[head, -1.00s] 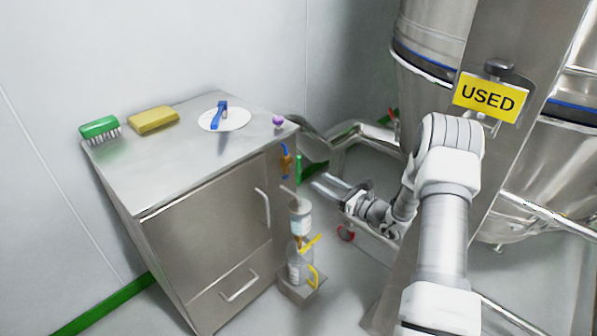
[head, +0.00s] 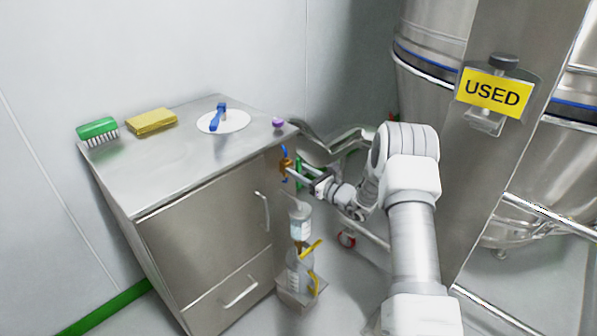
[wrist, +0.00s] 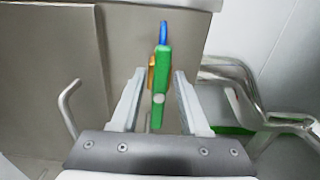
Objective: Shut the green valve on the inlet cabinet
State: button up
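The inlet cabinet (head: 205,225) is a steel cabinet at the left in the head view. The green valve handle (wrist: 161,75) stands upright in the wrist view, with a brass body (wrist: 151,76) and a blue handle (wrist: 164,32) behind it. In the head view the green handle (head: 300,171) is partly covered by my gripper (head: 297,173). My gripper is open in the wrist view (wrist: 158,88), with one finger on each side of the green handle. A gap shows on both sides, so neither finger visibly touches it.
A bottle assembly with yellow handles (head: 302,250) stands below the valves. The cabinet top holds a green brush (head: 98,130), yellow sponge (head: 152,121), white disc (head: 235,122) and purple knob (head: 278,122). Bent steel pipes (wrist: 262,108) run right of the valve. A "USED" sign (head: 494,93) hangs on the column.

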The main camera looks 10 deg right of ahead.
grip_shut()
jog(key=shift+m, duration=0.3)
jog(key=m+p, duration=0.1)
jog(key=m, duration=0.1)
jog(key=m+p, duration=0.1)
jog(key=shift+w+d+m+p, duration=0.1)
jog(key=shift+d+m+p, duration=0.2)
jog(key=shift+m, duration=0.1)
jog(key=m+p, duration=0.1)
jog(key=m, duration=0.1)
jog(key=m+p, duration=0.1)
jog(key=m, duration=0.1)
jog(key=shift+f+m, duration=0.2)
jog(key=shift+m, duration=0.1)
jog(key=m, duration=0.1)
jog(key=m+p, duration=0.1)
jog(key=m, duration=0.1)
jog(key=m+p, duration=0.1)
jog(key=shift+w+d+f, duration=0.1)
jog(key=shift+f, duration=0.15)
jog(key=shift+f+m+p, duration=0.2)
jog(key=shift+m+p, duration=0.1)
jog(key=shift+m, duration=0.9)
jog(key=shift+f+m+p, duration=0.15)
jog(key=shift+m+p, duration=0.1)
jog(key=shift+m, duration=0.95)
